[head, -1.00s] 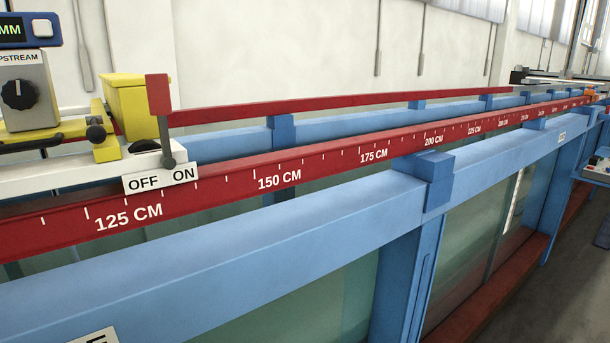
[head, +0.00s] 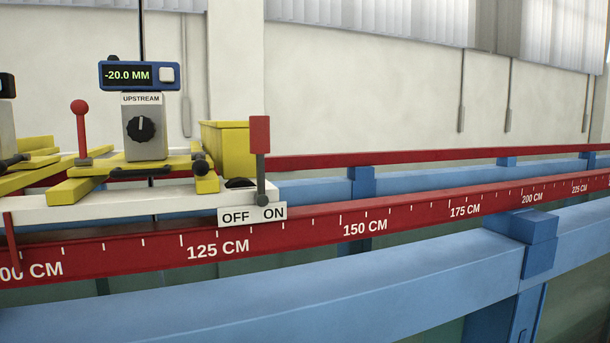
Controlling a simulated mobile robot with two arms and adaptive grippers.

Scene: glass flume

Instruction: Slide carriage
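The carriage (head: 110,203) is a white plate riding on the red scale rail (head: 325,236) at the left of the head view. Its right end lies between the 125 CM and 150 CM marks. On it stand a grey "UPSTREAM" unit with a black knob (head: 141,128), a display (head: 139,75) reading -20.0 MM, a red-knobbed lever (head: 81,130) and a yellow block (head: 228,148). A red-topped lever (head: 260,150) stands upright at the right end, above the ON side of the OFF/ON label (head: 252,215). Neither gripper is in view.
The blue flume beam (head: 400,262) runs along the front, with a blue post (head: 525,240) at the right. A second red rail (head: 420,155) runs behind. The rail right of the carriage is clear as far as it shows.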

